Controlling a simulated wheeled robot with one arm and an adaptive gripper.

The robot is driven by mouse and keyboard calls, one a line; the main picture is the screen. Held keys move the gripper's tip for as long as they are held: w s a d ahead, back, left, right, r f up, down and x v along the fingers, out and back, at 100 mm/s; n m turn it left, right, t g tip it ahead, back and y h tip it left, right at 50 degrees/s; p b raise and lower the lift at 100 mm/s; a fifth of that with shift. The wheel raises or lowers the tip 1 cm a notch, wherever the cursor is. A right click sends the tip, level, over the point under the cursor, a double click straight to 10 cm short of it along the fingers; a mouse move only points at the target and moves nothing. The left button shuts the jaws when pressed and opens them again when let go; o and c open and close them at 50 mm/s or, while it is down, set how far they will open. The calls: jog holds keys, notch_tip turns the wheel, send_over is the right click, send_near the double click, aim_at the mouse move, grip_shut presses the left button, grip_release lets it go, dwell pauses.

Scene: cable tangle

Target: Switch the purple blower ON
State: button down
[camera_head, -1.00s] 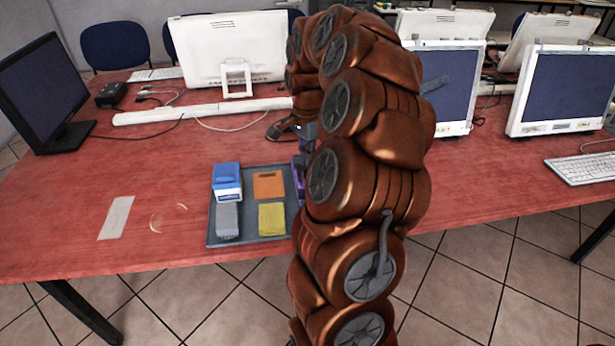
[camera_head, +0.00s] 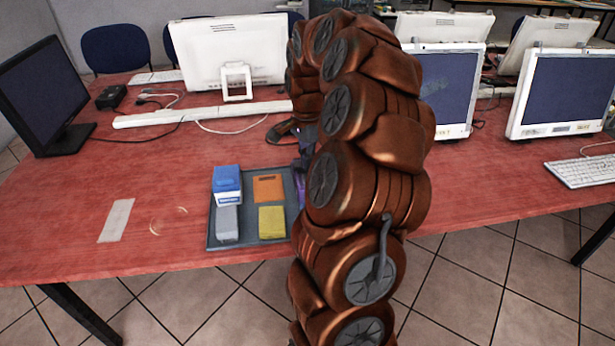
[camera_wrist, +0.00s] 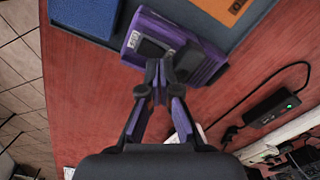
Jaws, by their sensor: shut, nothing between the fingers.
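The purple blower (camera_wrist: 209,67) sits at the edge of the grey tray in the wrist view. A dark panel (camera_wrist: 150,48) and a small pale label, too small to read, show on its face. In the head view only a purple sliver of it (camera_head: 300,190) shows beside my arm. My gripper (camera_wrist: 160,68) is shut and empty, its fingertips overlapping the blower's near side in the wrist view. I cannot tell whether they touch it. In the head view my arm hides most of the gripper.
The grey tray (camera_head: 247,171) also holds blue, orange, grey and yellow items. A black adapter with a green light (camera_wrist: 272,108) and its cable lie nearby on the red table (camera_head: 160,185). Monitors stand behind. The table left of the tray is mostly clear.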

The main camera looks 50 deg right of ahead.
aim_at(307, 173)
jog(key=shift+f+b, duration=0.75)
jog(key=shift+f, duration=0.5)
dwell(1.2)
jog(key=shift+r, duration=0.15)
jog(key=shift+r+p, duration=0.5)
jog(key=shift+r, duration=2.85)
jog(key=shift+a, duration=0.1)
